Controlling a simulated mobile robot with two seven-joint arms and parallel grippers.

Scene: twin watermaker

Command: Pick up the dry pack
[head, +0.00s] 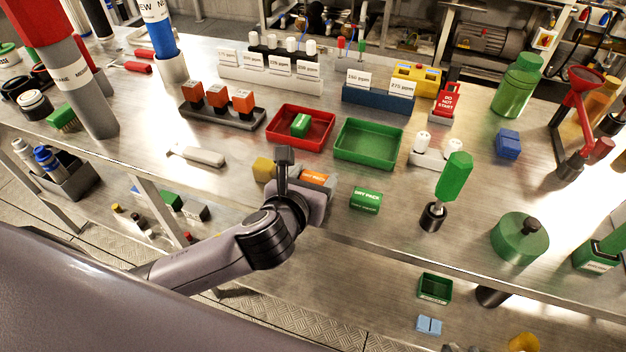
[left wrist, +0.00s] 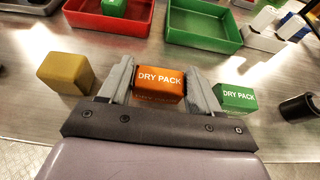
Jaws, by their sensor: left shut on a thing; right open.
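An orange block labelled "DRY PACK" (left wrist: 160,84) sits between the fingers of my left gripper (left wrist: 161,88), which is shut on it. In the head view the left gripper (head: 302,185) is at the front part of the bench, partly covering the orange dry pack (head: 315,177). I cannot tell whether the orange pack is clear of the bench top. A green block also labelled "DRY PACK" (head: 365,200) lies just to the right, apart from the gripper; it also shows in the left wrist view (left wrist: 236,98). My right gripper is in neither view.
A plain yellow block (left wrist: 66,73) stands left of the gripper. Behind are a red tray (head: 327,133) holding a green block (head: 300,125), and an empty green tray (head: 368,155). A green-topped handle tool (head: 455,178) stands to the right. The bench's front edge is close.

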